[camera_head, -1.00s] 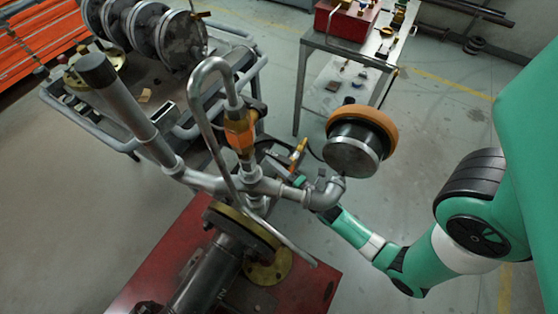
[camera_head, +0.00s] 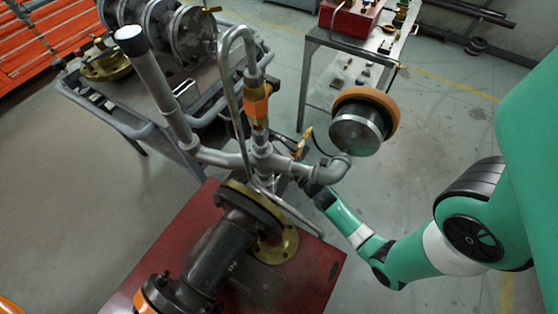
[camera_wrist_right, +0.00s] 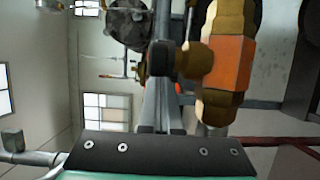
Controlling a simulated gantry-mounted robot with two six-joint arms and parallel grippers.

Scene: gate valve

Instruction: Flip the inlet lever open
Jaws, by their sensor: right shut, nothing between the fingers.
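An orange and brass valve body (camera_head: 257,105) sits upright on the grey pipework, below the bent pipe. It fills the right-centre of the right wrist view (camera_wrist_right: 230,62), with a brass stem and dark end (camera_wrist_right: 178,60) pointing left. I cannot make out the inlet lever for certain; a small dark part (camera_head: 271,82) lies beside the valve in the head view. My right gripper (camera_wrist_right: 165,105) is shut and empty, its grey fingers close beside the valve; contact cannot be told. In the head view its fingers are mostly hidden behind the pipes. My left gripper is not in view.
A round gauge-like part with an orange rim (camera_head: 362,122) stands right of the pipes. A red base (camera_head: 318,268) carries a dark flanged pipe (camera_head: 222,250). A cart with flanges (camera_head: 130,122) stands behind left, a bench (camera_head: 350,68) behind right. Floor is clear at left.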

